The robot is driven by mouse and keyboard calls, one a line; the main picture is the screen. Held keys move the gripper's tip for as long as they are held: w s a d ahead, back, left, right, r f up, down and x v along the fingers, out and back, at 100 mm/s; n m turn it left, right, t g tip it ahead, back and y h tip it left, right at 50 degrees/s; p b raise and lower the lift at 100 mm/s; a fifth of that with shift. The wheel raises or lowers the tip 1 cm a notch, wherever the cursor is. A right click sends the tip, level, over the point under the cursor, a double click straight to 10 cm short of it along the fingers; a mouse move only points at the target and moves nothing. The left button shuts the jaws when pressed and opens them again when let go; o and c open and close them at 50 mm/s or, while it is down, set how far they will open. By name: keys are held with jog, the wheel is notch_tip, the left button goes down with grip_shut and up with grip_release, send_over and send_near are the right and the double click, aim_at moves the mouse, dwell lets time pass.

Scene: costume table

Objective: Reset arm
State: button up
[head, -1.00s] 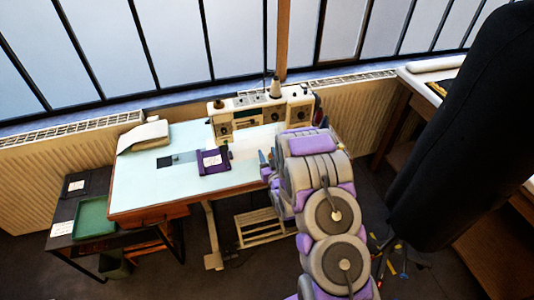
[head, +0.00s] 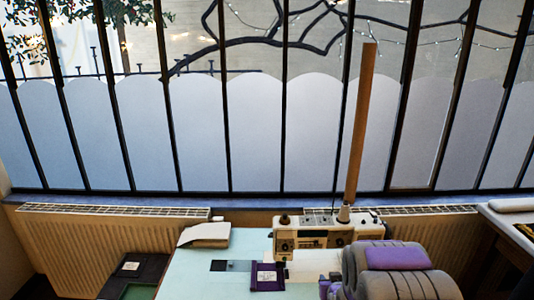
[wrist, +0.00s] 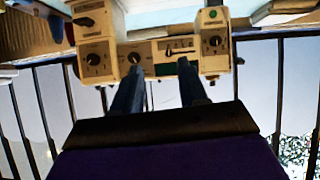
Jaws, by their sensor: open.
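My arm (head: 395,272), grey and purple, shows at the lower right in the head view, in front of the work table. My gripper's fingers show only partly there, at the arm's left side. In the wrist view my gripper (wrist: 160,70) has two dark fingers set apart with nothing between them. The cream sewing machine (wrist: 160,52) is behind the fingertips in that view, which looks upside down. I cannot tell how far the fingers are from it.
The sewing machine (head: 301,235) stands at the back of the pale table (head: 205,268). A purple item with a white label (head: 267,277) and a cream stack (head: 205,234) lie on it. A dark side table (head: 135,272) is left. Radiators (head: 110,235) and tall windows (head: 255,130) line the back.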

jog(key=s+a+r+g, duration=0.2)
jog(key=s+r+g, duration=0.2)
jog(key=s, duration=1.1)
jog(key=s+a+r+g, duration=0.2)
jog(key=s+r+g, duration=0.3)
jog(key=s, duration=1)
jog(key=s+a+r+g, duration=0.2)
jog(key=s+r+g, duration=0.2)
jog(key=s, duration=1.1)
notch_tip(320, 180, up, 3)
jog(key=shift+s+a+f+y, duration=0.2)
jog(key=shift+y, duration=0.1)
